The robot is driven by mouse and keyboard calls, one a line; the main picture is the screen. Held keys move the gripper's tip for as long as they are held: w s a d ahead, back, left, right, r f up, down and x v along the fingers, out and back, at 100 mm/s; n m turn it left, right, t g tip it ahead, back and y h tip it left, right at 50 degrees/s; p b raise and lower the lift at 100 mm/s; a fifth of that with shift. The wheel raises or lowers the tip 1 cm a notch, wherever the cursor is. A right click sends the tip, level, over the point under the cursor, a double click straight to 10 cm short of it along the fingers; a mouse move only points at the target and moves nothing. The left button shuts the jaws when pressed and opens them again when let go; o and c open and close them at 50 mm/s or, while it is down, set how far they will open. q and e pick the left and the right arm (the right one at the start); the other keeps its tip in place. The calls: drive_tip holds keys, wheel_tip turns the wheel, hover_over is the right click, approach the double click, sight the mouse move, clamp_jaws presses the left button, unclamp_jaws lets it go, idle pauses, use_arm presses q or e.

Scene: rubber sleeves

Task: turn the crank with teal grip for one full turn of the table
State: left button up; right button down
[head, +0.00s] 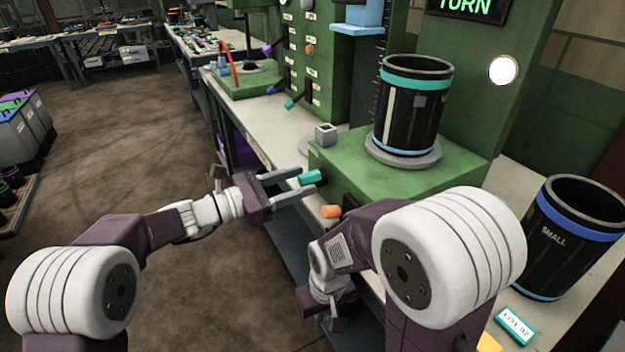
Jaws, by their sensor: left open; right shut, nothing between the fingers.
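The teal grip (311,177) of the crank sticks out from the front left side of the green machine (345,160). My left gripper (306,180) is open, with its two fingers pointing at the teal grip and their tips beside it. I cannot tell whether they touch it. My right gripper (336,325) is shut and empty, low in front of the bench, partly hidden by my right arm.
An orange grip (331,211) sits just below and right of the teal one, close to both arms. A black sleeve marked SMALL (565,240) stands at the right. A lit sign (468,6) reads TURN.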

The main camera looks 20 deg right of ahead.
sight(319, 180)
use_arm(q)
drive_tip(key=d, duration=0.4)
drive_tip(key=shift+w, duration=0.15)
clamp_jaws()
drive_tip(key=shift+s+f+m+b, duration=0.2)
drive_tip(key=shift+f+m+b, duration=0.4)
drive_tip(key=shift+b, duration=0.65)
drive_tip(key=f+m+b, duration=0.1)
drive_tip(key=m+b, duration=0.1)
drive_tip(key=b, duration=0.1)
drive_tip(key=s+f+m+b, duration=0.1)
drive_tip(key=m+b, duration=0.1)
drive_tip(key=b, duration=0.2)
drive_tip(key=f+m+b, duration=0.1)
drive_tip(key=m+b, duration=0.1)
drive_tip(key=b, duration=0.2)
drive_tip(key=shift+s+m, duration=0.3)
wheel_tip(319, 180, down, 2)
drive_tip(key=m+b, duration=0.6)
drive_tip(key=b, duration=0.2)
drive_tip(key=shift+w+f+b, duration=0.1)
drive_tip(key=shift+b, duration=0.2)
drive_tip(key=m+b, duration=0.2)
drive_tip(key=shift+w+f+m, duration=0.2)
drive_tip(key=shift+f+m, duration=0.1)
drive_tip(key=shift+w+m+b, duration=0.15)
drive_tip(key=shift+m+b, duration=0.45)
drive_tip(key=shift+r, duration=0.1)
